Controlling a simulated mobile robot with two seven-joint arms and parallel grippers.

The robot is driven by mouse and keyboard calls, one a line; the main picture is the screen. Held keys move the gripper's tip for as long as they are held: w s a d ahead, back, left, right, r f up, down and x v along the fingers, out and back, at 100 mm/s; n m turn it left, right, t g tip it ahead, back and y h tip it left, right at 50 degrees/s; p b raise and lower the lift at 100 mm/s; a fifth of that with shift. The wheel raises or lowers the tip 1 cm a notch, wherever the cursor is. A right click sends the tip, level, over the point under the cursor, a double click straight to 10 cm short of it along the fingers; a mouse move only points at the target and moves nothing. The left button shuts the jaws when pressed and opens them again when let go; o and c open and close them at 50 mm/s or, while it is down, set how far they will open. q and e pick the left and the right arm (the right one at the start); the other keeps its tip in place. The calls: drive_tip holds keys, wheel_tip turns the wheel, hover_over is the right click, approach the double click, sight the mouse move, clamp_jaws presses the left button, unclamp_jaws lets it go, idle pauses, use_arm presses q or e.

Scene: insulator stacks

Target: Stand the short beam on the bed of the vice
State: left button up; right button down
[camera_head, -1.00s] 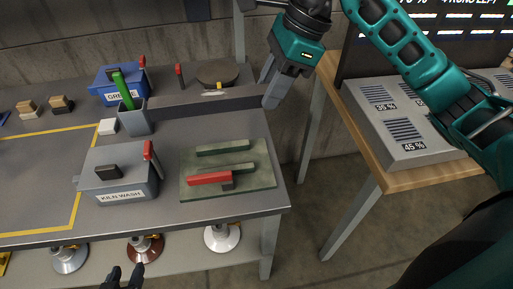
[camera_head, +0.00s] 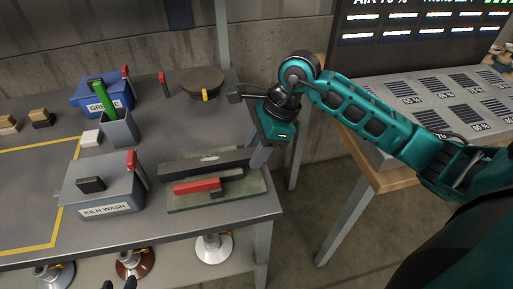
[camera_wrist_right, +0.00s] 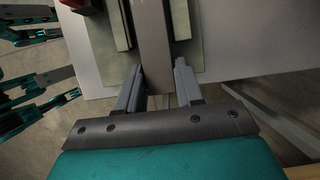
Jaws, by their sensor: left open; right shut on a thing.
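The short beam (camera_head: 225,161), a long dark grey bar, is held by its right end in my right gripper (camera_head: 259,156). It lies level across the vice and hides its back jaw. The vice (camera_head: 253,190) has a green bed and a red bar (camera_head: 197,186) at its front jaw. In the right wrist view the beam (camera_wrist_right: 152,40) runs between the fingers and lines up between the two jaws (camera_wrist_right: 119,25). I cannot tell whether it touches the bed. My left gripper (camera_head: 118,285) is open and empty, with only its dark tips at the bottom edge.
The grey KILN WASH box (camera_head: 105,188) stands just left of the vice. Behind it are a grey cup (camera_head: 119,129) with a green-handled tool, a blue box (camera_head: 90,96) and a round dark turntable (camera_head: 203,81). Insulators (camera_head: 213,246) stand on the lower shelf.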

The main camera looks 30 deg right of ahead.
drive_tip(key=shift+r, duration=0.1)
drive_tip(key=shift+f, duration=0.2)
drive_tip(key=c, duration=0.7)
unclamp_jaws()
drive_tip(key=shift+r, duration=0.1)
drive_tip(key=shift+r, duration=0.25)
drive_tip(key=v, duration=1.1)
drive_tip(key=shift+s+d+r+p, duration=0.15)
drive_tip(key=shift+d+r+p, duration=0.15)
drive_tip(key=shift+p, duration=0.1)
